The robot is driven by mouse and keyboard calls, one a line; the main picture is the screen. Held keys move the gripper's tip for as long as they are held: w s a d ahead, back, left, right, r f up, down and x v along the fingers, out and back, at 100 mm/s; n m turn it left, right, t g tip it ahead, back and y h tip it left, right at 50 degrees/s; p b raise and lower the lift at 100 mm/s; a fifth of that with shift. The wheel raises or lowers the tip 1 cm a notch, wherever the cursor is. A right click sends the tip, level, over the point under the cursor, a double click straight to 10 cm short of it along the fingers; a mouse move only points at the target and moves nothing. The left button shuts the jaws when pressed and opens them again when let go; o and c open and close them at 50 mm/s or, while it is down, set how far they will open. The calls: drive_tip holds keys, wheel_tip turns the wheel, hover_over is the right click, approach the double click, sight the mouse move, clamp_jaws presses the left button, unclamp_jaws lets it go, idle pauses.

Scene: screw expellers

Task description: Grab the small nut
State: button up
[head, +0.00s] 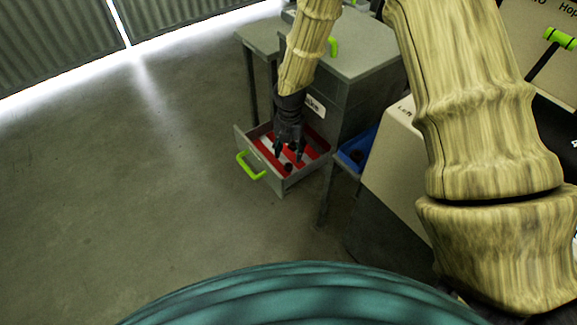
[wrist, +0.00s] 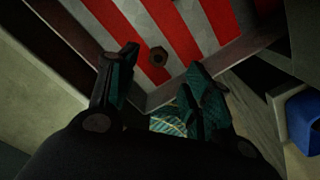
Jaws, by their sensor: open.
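No contact with the nut shows, and the height gap is hard to judge. In the head view my gripper (head: 288,155) points down into the drawer. A small dark spot (head: 288,168) shows beside the fingertips; I cannot tell whether it is the nut.
The drawer has a green handle (head: 250,166) and sticks out from a grey cabinet (head: 350,55). A blue bin (head: 357,150) stands to its right and also shows in the wrist view (wrist: 303,122). The concrete floor (head: 130,190) on the left is clear.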

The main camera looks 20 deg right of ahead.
sight(289, 165)
drive_tip(key=shift+a+f, duration=0.1)
drive_tip(key=shift+f, duration=3.35)
drive_tip(key=c, duration=1)
